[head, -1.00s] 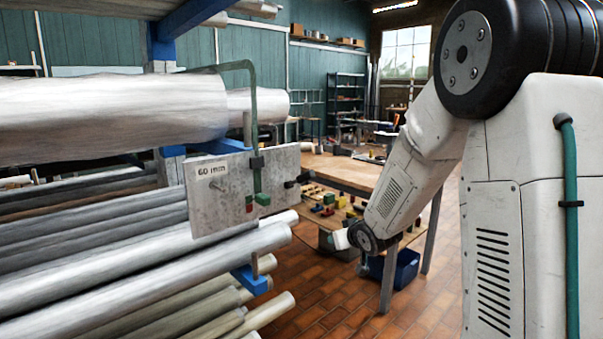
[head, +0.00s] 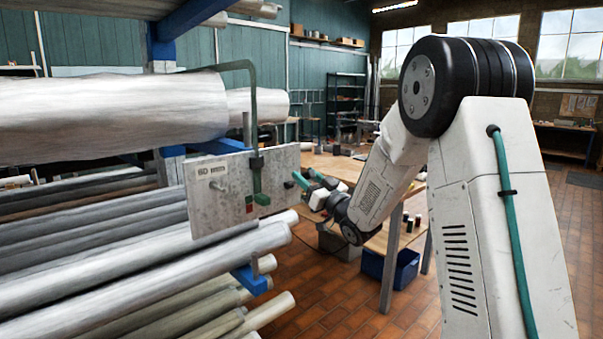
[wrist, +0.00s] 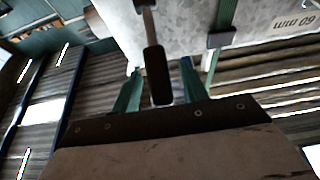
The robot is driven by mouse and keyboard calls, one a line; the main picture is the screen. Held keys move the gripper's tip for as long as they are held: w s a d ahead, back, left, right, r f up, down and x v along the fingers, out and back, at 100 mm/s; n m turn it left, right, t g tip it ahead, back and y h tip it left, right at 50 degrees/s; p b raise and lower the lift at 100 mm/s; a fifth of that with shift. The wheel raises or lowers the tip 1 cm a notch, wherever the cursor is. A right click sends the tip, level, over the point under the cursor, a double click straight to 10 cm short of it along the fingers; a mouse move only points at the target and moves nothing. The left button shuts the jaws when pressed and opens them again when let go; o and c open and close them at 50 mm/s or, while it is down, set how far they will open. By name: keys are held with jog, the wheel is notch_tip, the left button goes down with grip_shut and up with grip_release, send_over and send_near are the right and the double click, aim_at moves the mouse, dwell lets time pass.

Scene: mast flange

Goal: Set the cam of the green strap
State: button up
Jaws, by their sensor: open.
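The green strap (head: 257,110) loops over the large pale tube and hangs down in front of a grey plate (head: 222,205) labelled 60 mm. A dark buckle sits on the strap, also seen in the wrist view (wrist: 221,40). A green block (head: 262,198) is at the strap's lower end, beside a small red mark. My gripper (head: 311,180) is at the plate's right edge, its green fingers apart. In the wrist view a dark handle (wrist: 158,80) on a grey rod appears between the open fingers. I cannot tell whether they touch it. In the head view my fingers hide this handle.
Long metal tubes (head: 150,265) fill the rack on the left, below and behind the plate. A blue rack arm (head: 250,280) juts out low. A wooden bench (head: 335,165) and a blue bin (head: 390,268) stand behind my arm. Brick floor is open to the right.

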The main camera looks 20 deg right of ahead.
jog(key=shift+x, duration=1.35)
grip_shut()
jog(key=shift+d, duration=0.1)
